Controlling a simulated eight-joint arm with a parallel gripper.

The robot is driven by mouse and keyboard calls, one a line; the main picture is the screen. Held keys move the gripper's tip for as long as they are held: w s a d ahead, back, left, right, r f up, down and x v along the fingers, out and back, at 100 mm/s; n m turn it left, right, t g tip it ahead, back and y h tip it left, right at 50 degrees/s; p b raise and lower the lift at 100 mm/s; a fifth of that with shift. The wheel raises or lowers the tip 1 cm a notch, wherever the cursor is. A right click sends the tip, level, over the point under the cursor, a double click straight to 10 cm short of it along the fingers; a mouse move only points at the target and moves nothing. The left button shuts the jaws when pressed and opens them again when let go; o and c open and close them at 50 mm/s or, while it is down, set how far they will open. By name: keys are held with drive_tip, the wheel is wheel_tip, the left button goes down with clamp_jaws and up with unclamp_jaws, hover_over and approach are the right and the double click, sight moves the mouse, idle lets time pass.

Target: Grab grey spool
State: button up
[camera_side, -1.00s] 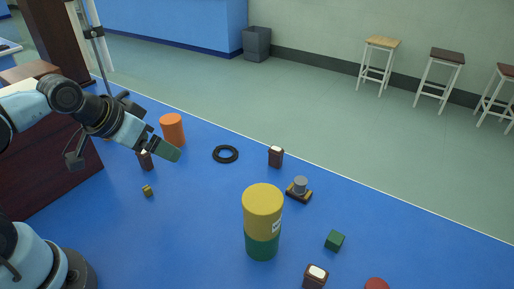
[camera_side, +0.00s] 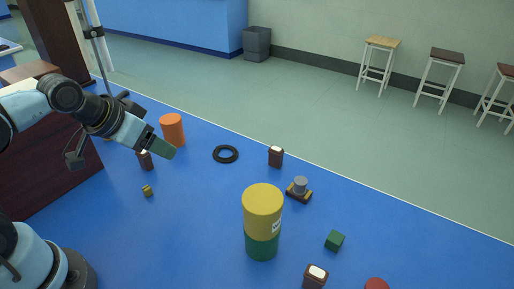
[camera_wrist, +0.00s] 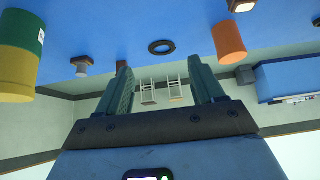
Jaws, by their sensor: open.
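The grey spool (camera_side: 300,185) is a small grey cylinder standing upright on a brown and yellow base on the blue table, right of centre in the side view. It also shows at the left of the wrist view as a grey cylinder (camera_wrist: 81,69), which appears upside down there. My gripper (camera_side: 168,152) is at the left of the side view, above the table and well apart from the spool. In the wrist view my gripper (camera_wrist: 163,80) has its two fingers spread, with nothing between them.
A tall yellow and green cylinder (camera_side: 262,215) stands in front of the spool. A dark box (camera_side: 276,156), a black ring (camera_side: 225,154) and an orange cylinder (camera_side: 172,129) stand behind and left. A green cube (camera_side: 335,240) lies at right. Open table (camera_side: 185,225) lies left of the tall cylinder.

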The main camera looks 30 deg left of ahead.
drive_tip(key=w+d+f+n+g+h, duration=0.1)
drive_tip(key=w+d+f+n+h, duration=0.2)
drive_tip(key=w+d+n+h, duration=0.55)
drive_tip(key=n+h, duration=0.3)
drive_tip(key=n, duration=1)
approach(308, 192)
drive_tip(key=a+r, duration=0.2)
drive_tip(key=a, duration=0.1)
drive_tip(key=shift+s+r+g, duration=0.1)
drive_tip(key=shift+r+g, duration=0.1)
drive_tip(key=shift+g, duration=0.1)
drive_tip(key=shift+d+f+n+h, duration=0.3)
drive_tip(key=shift+f+n+h, duration=0.05)
drive_tip(key=shift+n, duration=0.3)
drive_tip(key=x, duration=1.2)
drive_tip(key=shift+d+r, duration=0.15)
drive_tip(key=shift+d, duration=0.05)
drive_tip(key=shift+c, duration=0.5)
